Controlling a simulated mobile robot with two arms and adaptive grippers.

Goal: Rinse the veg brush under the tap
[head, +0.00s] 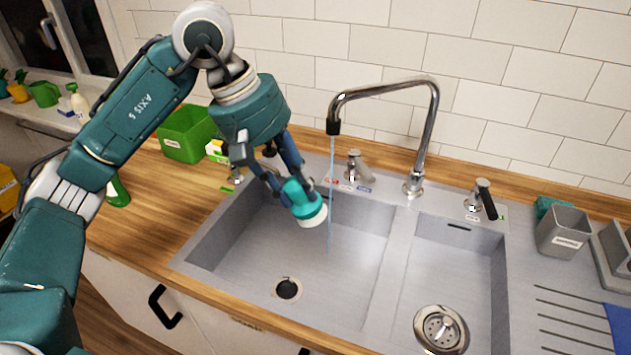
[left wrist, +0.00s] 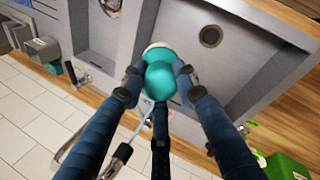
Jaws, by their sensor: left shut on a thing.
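The veg brush (head: 309,211) has a teal round body and a pale bristle face pointing down. My left gripper (head: 298,190) is shut on it and holds it above the left sink basin (head: 340,257), just left of the water stream (head: 331,200). The tap (head: 431,120) is a tall chrome spout with water running from its dark tip. In the left wrist view the brush (left wrist: 161,80) sits between the fingers of the gripper (left wrist: 160,85), and the tap's dark outlet (left wrist: 122,152) shows below it. I cannot tell if the stream touches the brush. My right gripper is not in view.
A chrome lever (head: 355,167) and a dark-handled lever (head: 484,198) stand behind the basins. The right basin (head: 465,262) has a strainer. A green bin (head: 187,134) stands at left, a grey caddy (head: 564,232) at right. The left basin is empty.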

